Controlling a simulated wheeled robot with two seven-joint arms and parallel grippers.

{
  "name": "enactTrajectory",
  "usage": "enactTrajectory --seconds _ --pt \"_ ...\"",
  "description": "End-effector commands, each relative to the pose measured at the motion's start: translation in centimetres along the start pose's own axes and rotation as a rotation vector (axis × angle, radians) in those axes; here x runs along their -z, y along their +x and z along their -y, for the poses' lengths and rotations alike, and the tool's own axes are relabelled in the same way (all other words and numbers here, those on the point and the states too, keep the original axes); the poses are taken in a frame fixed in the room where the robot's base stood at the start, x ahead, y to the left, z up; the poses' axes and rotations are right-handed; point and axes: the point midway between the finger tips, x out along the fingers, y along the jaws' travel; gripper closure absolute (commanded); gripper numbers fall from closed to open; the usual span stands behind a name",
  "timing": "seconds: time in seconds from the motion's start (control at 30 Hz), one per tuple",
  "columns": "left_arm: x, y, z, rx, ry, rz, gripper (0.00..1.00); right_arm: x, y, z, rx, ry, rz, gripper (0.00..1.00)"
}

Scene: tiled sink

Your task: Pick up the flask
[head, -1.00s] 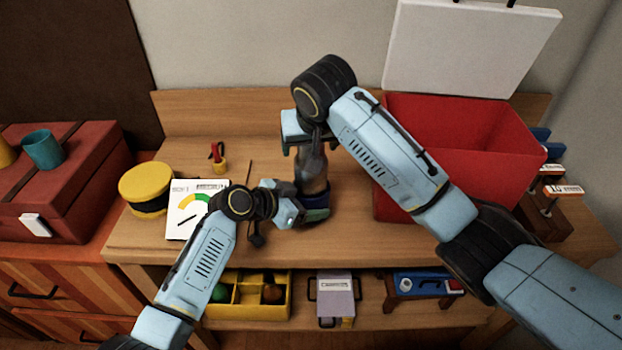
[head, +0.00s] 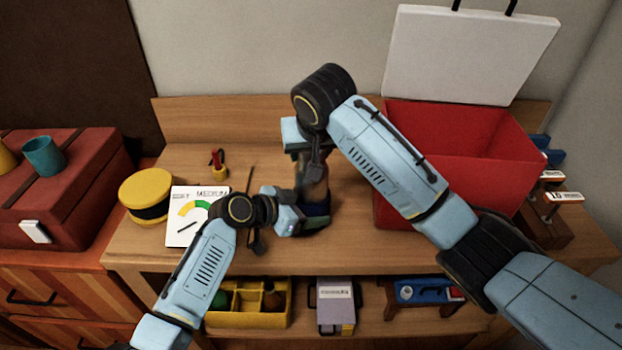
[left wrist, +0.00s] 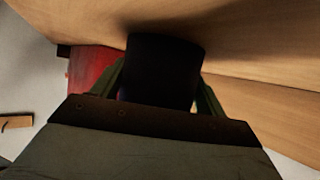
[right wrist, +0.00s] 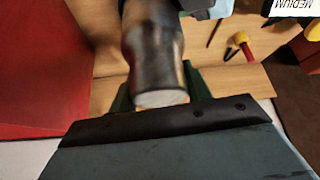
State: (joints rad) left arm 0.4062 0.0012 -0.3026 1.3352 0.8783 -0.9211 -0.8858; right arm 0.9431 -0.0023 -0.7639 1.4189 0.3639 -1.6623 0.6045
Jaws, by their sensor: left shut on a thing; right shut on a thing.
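The flask (head: 315,188) stands upright on the wooden bench, with a grey-brown metallic body and a dark lower part. My right gripper (head: 312,152) comes from above and is shut on its upper end. My left gripper (head: 317,217) comes in low from the left and is shut on its dark lower part. In the left wrist view the dark part of the flask (left wrist: 162,72) sits between the fingers. In the right wrist view the shiny body of the flask (right wrist: 153,50), with its pale end, lies between the green fingers. The arms hide part of the flask.
A red bin (head: 455,150) stands close on the right, with a white board behind it. A lower shelf holds a yellow divided tray (head: 240,312).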

Motion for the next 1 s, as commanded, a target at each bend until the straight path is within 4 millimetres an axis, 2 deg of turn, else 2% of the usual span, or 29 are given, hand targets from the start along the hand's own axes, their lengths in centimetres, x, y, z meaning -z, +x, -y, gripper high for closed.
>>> enactTrajectory --seconds 0.17,0.5,0.63,0.8,1.0 --pt "0.0 0.0 0.0 0.0 -0.001 0.0 0.39 0.1 -0.4 0.0 -0.001 0.0 0.007 1.0" --pt "-0.1 0.0 0.1 0.002 0.0 0.001 0.4 3.5 -6.1 0.1 0.001 -0.001 0.001 1.0" --pt "-0.1 0.0 0.1 0.002 0.0 0.001 0.4 4.4 -7.7 0.0 0.0 0.0 0.002 1.0" --pt "-0.1 0.0 0.1 0.002 0.0 0.001 0.4 4.9 -8.6 0.0 0.0 -0.001 0.003 1.0" --pt "-0.1 0.0 0.1 0.002 0.001 0.001 0.4 4.9 -8.7 0.0 0.0 -0.001 0.002 1.0"
